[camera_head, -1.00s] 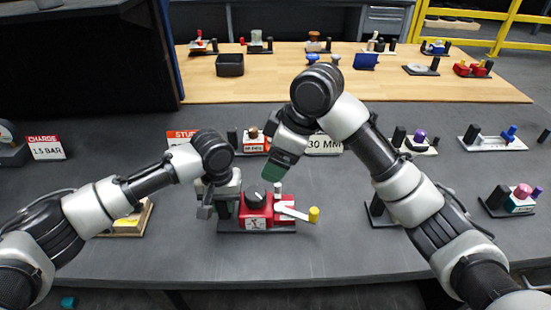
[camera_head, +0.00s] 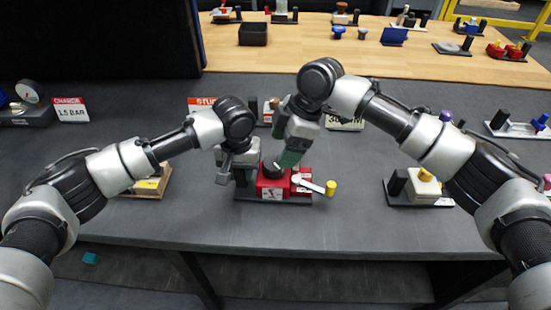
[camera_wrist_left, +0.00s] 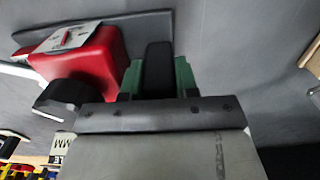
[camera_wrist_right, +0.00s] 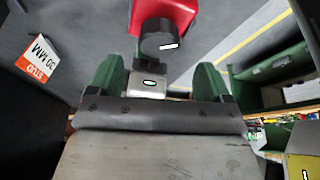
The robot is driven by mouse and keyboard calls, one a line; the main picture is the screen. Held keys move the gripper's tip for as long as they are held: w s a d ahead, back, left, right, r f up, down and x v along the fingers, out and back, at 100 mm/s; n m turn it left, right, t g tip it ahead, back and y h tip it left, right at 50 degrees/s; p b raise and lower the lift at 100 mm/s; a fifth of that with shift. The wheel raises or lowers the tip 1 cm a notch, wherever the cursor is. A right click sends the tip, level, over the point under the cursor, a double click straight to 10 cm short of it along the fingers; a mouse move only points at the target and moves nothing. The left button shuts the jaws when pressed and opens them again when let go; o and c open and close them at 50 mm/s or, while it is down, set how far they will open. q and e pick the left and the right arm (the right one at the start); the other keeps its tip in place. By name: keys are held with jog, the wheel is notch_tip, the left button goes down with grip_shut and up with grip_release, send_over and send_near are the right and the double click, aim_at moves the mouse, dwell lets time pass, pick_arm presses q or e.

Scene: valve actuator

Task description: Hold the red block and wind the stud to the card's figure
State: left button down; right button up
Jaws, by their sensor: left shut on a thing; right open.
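The red block (camera_head: 270,188), with a dial label on its front and a black knob (camera_wrist_left: 62,96) on top, stands on a dark base near the bench's front. My left gripper (camera_head: 240,178) is shut on a black post (camera_wrist_left: 158,68) beside the red block, not on the block itself. My right gripper (camera_head: 290,158) is open above the block, its green fingers pointing down. In the right wrist view the knob (camera_wrist_right: 157,40) lies beyond the fingertips, and a small silver piece (camera_wrist_right: 147,82) shows between the fingers. A card reading "30 MM STUD" (camera_wrist_right: 38,60) shows there too.
A white lever with a yellow knob (camera_head: 330,188) sticks out right of the red block. A "CHARGE 1.5 BAR" card (camera_head: 70,109) stands at left. Other fixtures stand behind and right, one with a cream block (camera_head: 423,185). Bare bench lies in front.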

aim_at(274, 163)
jog(key=x, duration=0.5)
jog(key=shift+f, duration=0.1)
jog(key=c, duration=0.9)
